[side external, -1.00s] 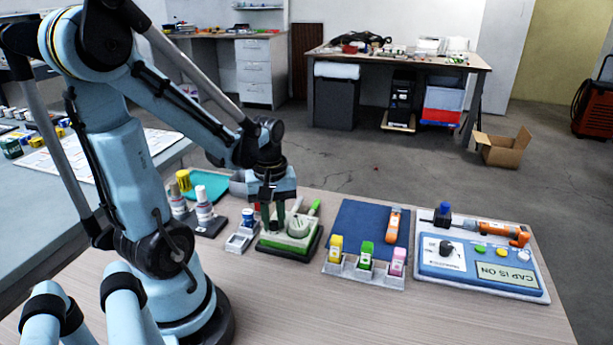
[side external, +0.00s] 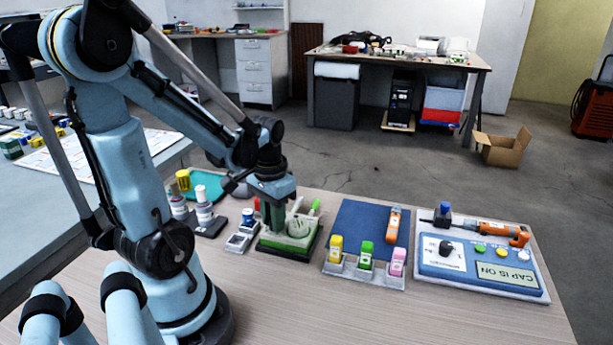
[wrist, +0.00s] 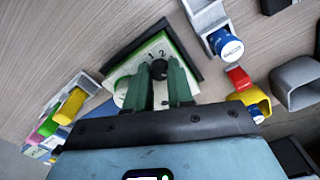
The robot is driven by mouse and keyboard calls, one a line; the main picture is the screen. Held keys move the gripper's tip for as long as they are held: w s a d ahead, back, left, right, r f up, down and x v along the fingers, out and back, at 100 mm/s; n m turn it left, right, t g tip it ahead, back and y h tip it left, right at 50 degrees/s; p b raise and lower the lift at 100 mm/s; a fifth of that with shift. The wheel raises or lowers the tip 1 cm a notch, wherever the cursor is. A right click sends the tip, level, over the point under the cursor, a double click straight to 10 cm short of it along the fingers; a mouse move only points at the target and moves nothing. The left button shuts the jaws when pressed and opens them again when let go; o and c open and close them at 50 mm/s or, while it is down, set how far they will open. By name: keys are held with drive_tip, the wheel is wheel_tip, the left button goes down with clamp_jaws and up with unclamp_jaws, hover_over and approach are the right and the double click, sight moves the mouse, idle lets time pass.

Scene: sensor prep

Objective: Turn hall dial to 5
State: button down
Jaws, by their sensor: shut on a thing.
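The hall dial is a dark round knob (wrist: 159,72) on a white and green panel (wrist: 124,72). The panel sits on a black base and also shows in the side view (side external: 286,246). The figures 1 and 2 show beside the knob; other markings are hidden by my fingers or too small to read. My gripper (wrist: 159,66) has its two green fingers on either side of the knob, shut on it. In the side view my gripper (side external: 285,226) points down over the panel, and the knob is hidden there.
A grey holder with a blue-capped bottle (wrist: 228,44) stands close beside the panel. A rack holds yellow, green and pink pieces (side external: 366,255). A blue panel reading "CAP IS ON" (side external: 480,272) stands at the right. The front of the table is clear.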

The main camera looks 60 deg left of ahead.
drive_tip(key=m, duration=0.4)
drive_tip(key=shift+m, duration=1.9)
drive_tip(key=c, duration=1)
unclamp_jaws()
drive_tip(key=shift+o, duration=0.2)
wheel_tip(320, 180, up, 12)
drive_tip(key=shift+d, duration=0.1)
